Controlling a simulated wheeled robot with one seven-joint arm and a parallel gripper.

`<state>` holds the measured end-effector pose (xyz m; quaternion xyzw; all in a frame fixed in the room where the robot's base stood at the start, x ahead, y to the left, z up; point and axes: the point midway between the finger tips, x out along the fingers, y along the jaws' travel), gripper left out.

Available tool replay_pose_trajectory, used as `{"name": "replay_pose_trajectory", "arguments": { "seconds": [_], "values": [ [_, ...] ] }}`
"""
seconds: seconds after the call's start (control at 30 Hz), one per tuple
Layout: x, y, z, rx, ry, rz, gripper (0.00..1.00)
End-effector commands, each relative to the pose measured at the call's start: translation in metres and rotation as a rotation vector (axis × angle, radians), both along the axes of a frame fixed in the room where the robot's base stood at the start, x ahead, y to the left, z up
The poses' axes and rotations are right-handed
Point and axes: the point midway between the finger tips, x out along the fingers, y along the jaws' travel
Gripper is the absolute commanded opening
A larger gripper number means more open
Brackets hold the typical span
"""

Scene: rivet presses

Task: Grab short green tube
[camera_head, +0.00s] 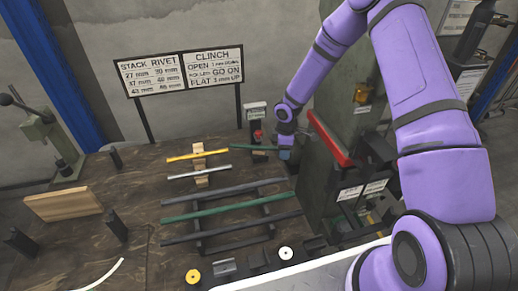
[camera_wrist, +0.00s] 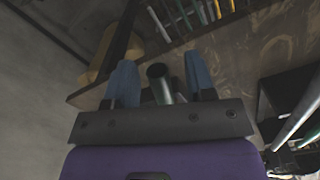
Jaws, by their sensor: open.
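A short dark green tube (camera_head: 254,147) lies level near the back of the bench, beyond the yellow tube. Its right end reaches my gripper (camera_head: 285,152), which points down beside the press. In the wrist view my gripper (camera_wrist: 161,78) is open, with a blue finger on each side. A dark round tube end (camera_wrist: 158,82) shows between the fingers, apart from the left one; whether it touches the right one I cannot tell. A longer green tube (camera_head: 230,207) lies on the dark rack nearer the front.
A press with a red lever (camera_head: 330,137) stands close right of my gripper. A small post with a red part (camera_head: 257,133) stands behind the short tube. Signs (camera_head: 182,75) stand behind.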

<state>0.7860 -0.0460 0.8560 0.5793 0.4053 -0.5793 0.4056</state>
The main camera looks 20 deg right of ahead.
Motion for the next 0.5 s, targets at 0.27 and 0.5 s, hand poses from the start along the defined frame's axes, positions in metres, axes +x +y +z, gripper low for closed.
{"name": "replay_pose_trajectory", "arguments": {
  "seconds": [0.27,0.5],
  "values": [
    [0.0000,0.0000,0.0002,0.000,0.000,0.000,0.00],
    [0.0001,0.0001,0.0005,0.000,0.000,0.000,0.00]
  ]
}}
